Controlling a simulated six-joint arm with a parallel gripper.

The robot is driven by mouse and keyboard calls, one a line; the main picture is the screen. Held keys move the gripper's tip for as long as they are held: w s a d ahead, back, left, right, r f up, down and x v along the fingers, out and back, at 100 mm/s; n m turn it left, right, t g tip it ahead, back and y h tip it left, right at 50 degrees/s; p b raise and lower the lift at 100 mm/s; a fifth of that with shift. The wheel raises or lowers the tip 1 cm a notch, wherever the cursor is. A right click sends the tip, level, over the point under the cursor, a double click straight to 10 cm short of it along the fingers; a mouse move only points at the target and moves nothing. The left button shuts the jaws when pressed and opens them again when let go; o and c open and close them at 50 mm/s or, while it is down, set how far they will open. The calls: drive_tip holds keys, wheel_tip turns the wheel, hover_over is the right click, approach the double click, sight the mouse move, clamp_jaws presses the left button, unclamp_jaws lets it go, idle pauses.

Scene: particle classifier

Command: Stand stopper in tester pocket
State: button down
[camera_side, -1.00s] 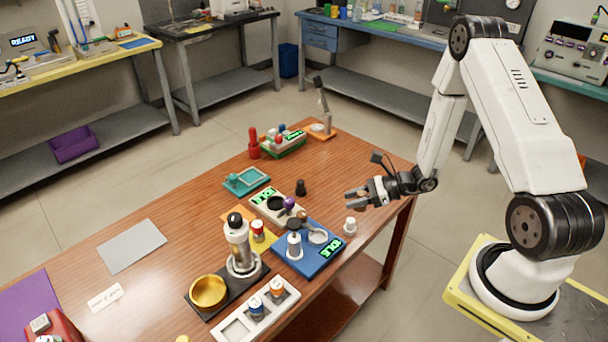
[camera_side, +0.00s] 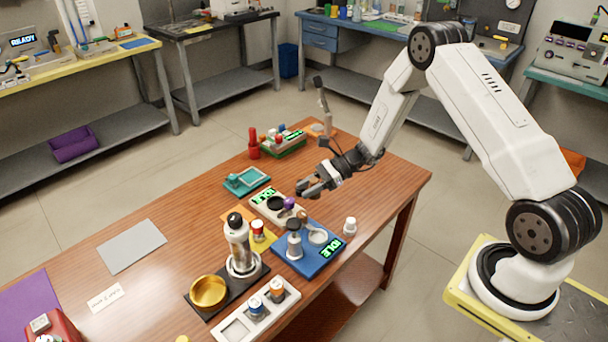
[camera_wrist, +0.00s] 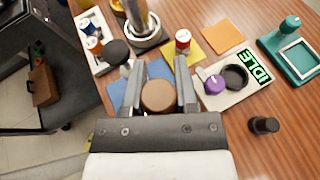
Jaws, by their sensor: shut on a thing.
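My gripper (camera_side: 308,190) is shut on a brown round stopper (camera_wrist: 158,96), which sits between the two fingers in the wrist view. It is held above the table; its lower part is hidden. A cream device (camera_side: 270,207) with a green display, a dark round pocket (camera_wrist: 235,77) and a purple knob (camera_wrist: 214,85) lies just below and left of my gripper in the side view. A blue device (camera_side: 318,262) with an IDLE display, a pale ring and a dark-topped post is nearer the camera. I cannot tell which device is the tester.
A black cylinder (camera_wrist: 264,125) stands near the cream device. A teal fixture (camera_side: 247,181), a metal flask (camera_side: 238,242), a gold bowl (camera_side: 208,291) and a white rack (camera_side: 236,326) are around. The table's left part has free room.

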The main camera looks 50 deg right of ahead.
drive_tip(key=shift+w+a+r+g, duration=0.15)
drive_tip(key=shift+w+a+g, duration=0.25)
drive_tip(key=shift+w+a, duration=0.1)
drive_tip(key=shift+n, duration=0.3)
hover_over(270, 198)
drive_tip(key=s+a, duration=0.2)
drive_tip(key=shift+s+d+f, duration=0.1)
drive_tip(key=shift+d+f, duration=0.05)
drive_tip(key=shift+f, duration=2.2)
drive_tip(key=shift+d+f, duration=0.1)
drive_tip(key=shift+f, duration=2.2)
drive_tip(key=shift+f, duration=0.1)
drive_tip(key=shift+w+f, duration=0.2)
drive_tip(key=shift+f, duration=1.55)
drive_tip(key=shift+f, duration=0.15)
